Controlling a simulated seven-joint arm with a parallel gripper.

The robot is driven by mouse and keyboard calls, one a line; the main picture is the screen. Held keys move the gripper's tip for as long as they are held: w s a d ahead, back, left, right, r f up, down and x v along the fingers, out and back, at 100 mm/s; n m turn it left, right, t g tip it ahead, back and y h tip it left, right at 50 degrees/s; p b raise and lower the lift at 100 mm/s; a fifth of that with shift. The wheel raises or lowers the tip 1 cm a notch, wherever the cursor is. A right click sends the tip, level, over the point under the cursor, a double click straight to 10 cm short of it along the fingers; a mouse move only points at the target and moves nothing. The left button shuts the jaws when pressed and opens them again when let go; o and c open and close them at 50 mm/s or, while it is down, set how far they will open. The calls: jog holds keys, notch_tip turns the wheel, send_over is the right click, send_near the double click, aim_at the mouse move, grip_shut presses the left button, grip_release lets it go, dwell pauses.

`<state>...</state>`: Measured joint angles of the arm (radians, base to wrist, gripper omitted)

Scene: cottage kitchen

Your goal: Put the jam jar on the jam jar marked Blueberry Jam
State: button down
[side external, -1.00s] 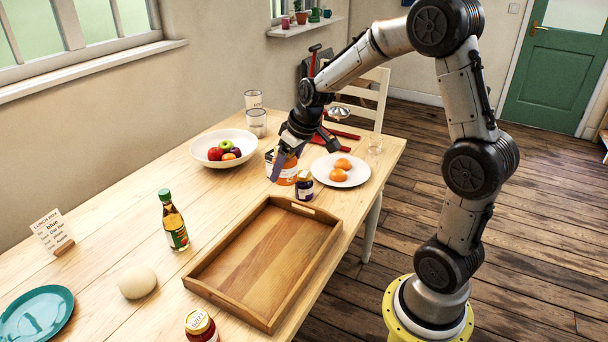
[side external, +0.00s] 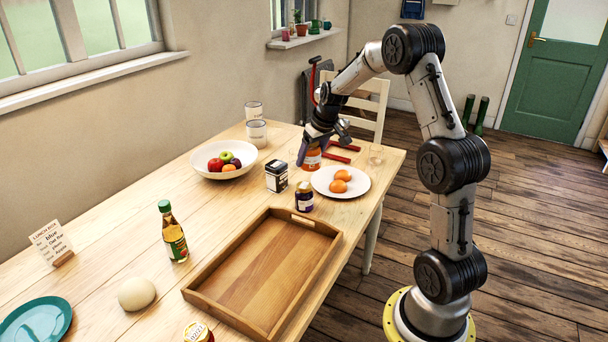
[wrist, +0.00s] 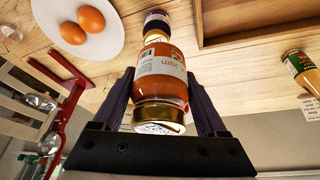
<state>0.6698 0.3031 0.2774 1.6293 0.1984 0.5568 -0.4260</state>
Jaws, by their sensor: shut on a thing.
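My gripper (side external: 312,155) is shut on an orange jam jar (side external: 311,162), behind the white plate in the side view. In the wrist view the jar (wrist: 162,85) sits between both fingers, its gold-rimmed lid towards the camera. I cannot tell how far it is above the table. A small dark jam jar (side external: 304,197) with a light lid stands on the table, in front of the held jar and left of the plate. In the wrist view this dark jar (wrist: 156,22) shows just beyond the held one, partly hidden by it. Its label is too small to read.
A black tin (side external: 276,177) stands left of the dark jar. The plate with two brown eggs (side external: 325,188) is to its right. An empty wooden tray (side external: 208,298) lies in front.

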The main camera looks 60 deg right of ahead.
jog(key=w+f, duration=0.1)
jog(key=w+d+f, duration=0.1)
jog(key=f, duration=0.1)
jog(key=w+d+f, duration=0.1)
jog(key=f, duration=0.1)
jog(key=shift+w+d+f, duration=0.1)
jog(key=shift+w+d, duration=0.15)
jog(key=shift+f, duration=1.55)
jog(key=shift+f, duration=0.1)
grip_release()
jog(key=shift+f, duration=0.15)
